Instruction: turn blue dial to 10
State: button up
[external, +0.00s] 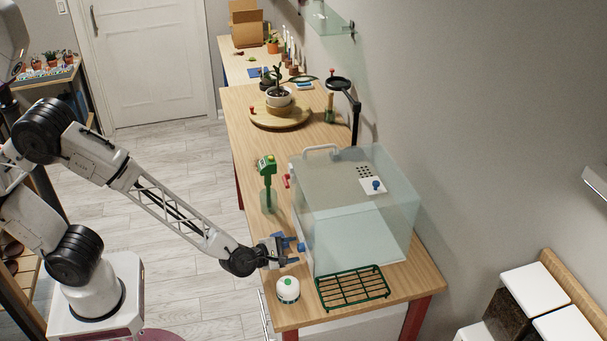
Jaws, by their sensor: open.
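My gripper (291,251) is open, low at the left front side of the box and well below the blue dial on top. A small blue part (301,247) shows right at my fingertips against the box; I cannot tell what it is or whether my fingers touch it. Nothing is seen held between the fingers.
A green-topped sprayer (267,185) stands left of the box. A potted plant (279,96) and a black-armed stand (354,115) are farther back on the wooden bench (241,124).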

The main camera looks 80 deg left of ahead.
jog(key=shift+w+a+f, duration=0.15)
jog(key=shift+w, duration=0.45)
jog(key=c, duration=0.9)
jog(key=shift+f, duration=0.1)
jog(key=shift+m+y, duration=0.6)
jog(key=shift+m, duration=0.4)
jog(key=o, duration=0.9)
